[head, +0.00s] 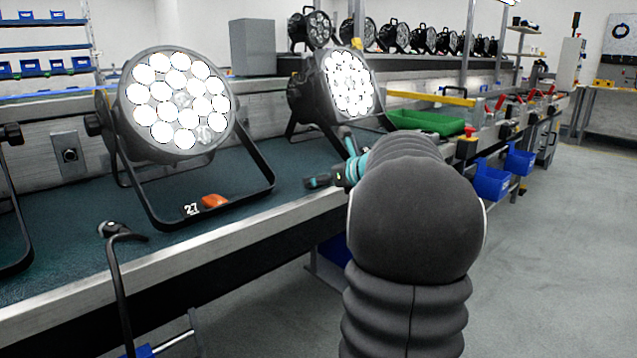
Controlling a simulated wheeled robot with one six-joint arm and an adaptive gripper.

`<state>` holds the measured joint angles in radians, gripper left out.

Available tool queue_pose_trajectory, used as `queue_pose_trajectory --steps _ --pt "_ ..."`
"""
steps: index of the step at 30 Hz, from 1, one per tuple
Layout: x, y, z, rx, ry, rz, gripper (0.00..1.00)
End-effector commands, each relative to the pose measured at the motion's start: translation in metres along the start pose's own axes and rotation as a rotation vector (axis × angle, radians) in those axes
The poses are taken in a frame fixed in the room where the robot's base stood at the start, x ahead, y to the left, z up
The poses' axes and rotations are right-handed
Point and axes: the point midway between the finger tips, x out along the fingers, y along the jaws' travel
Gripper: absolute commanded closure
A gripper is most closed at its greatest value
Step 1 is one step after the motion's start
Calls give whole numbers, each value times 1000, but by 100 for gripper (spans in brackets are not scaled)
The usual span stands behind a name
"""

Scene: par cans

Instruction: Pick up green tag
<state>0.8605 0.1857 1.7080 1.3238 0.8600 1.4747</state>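The bench (75,240) has a dark green top and a metal front edge. A green tray (425,122) lies further along to the right. Blue bins (491,183) hang off the front. More par cans stand on a rear shelf. Grey floor (570,260) is open at right.

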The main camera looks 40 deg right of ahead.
Motion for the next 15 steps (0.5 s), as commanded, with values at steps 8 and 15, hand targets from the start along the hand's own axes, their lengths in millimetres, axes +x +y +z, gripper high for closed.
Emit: queue_pose_trajectory --steps 8,15 --pt "10 0 0 0 -1 -1 6" --pt "10 0 0 0 0 -1 56"
